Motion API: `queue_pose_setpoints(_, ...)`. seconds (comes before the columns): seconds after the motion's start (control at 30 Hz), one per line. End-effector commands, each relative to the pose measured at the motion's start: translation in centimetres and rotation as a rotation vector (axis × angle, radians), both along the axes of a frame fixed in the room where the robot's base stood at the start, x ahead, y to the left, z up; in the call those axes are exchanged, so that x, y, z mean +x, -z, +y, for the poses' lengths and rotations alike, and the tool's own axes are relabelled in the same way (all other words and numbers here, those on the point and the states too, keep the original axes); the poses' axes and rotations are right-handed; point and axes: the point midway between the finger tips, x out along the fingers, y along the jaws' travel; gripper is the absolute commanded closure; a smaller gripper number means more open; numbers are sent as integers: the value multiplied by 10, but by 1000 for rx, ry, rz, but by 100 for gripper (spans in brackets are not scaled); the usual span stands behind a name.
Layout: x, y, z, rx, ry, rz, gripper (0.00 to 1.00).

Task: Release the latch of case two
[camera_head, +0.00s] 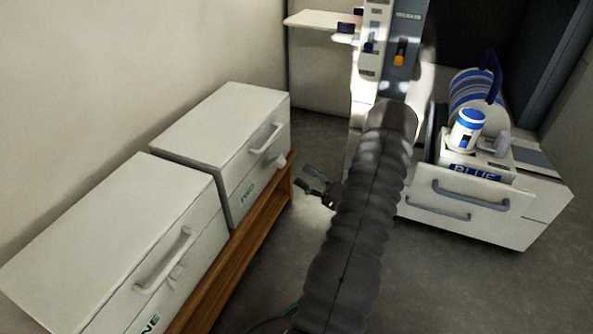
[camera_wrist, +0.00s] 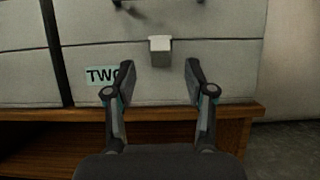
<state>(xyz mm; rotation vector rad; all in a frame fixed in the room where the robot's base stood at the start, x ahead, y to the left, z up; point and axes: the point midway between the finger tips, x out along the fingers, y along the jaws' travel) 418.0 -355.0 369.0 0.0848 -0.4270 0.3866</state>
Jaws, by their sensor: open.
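Case two (camera_head: 222,143) is a white box with a grey handle (camera_head: 266,138) on its front, standing on a wooden bench. Its label "TWO" (camera_wrist: 102,75) shows in the wrist view. The latch (camera_wrist: 160,50) is a small pale block on the case front, below the handle and across the lid seam. In the head view the latch (camera_head: 281,161) sticks out under the handle. My gripper (camera_wrist: 160,68) is open and empty, its two fingers apart and pointing at the case front. The latch lies between and just beyond the fingertips. In the head view my gripper (camera_head: 317,184) is partly hidden by my arm.
Case one (camera_head: 107,230) stands beside case two on the wooden bench (camera_head: 240,250), nearer the camera. A white drawer cabinet (camera_head: 470,225) on the right holds a blue-labelled box and a striped container. Grey floor lies between bench and cabinet.

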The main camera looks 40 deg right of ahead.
Motion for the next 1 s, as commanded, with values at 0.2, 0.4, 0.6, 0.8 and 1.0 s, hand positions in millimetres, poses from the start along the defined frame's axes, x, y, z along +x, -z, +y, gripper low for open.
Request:
queue_pose_setpoints(0.2,-6,3,-2,0,-1,0,46)
queue_pose_setpoints(0.4,-6,3,-2,0,-2,1,58)
queue_pose_setpoints(0.6,6,1,34,-92,-127,87,100)
queue_pose_setpoints(0.8,14,-12,117,-369,-422,231,100)
queue_pose_setpoints(1.0,2,-37,187,-681,-681,284,100)
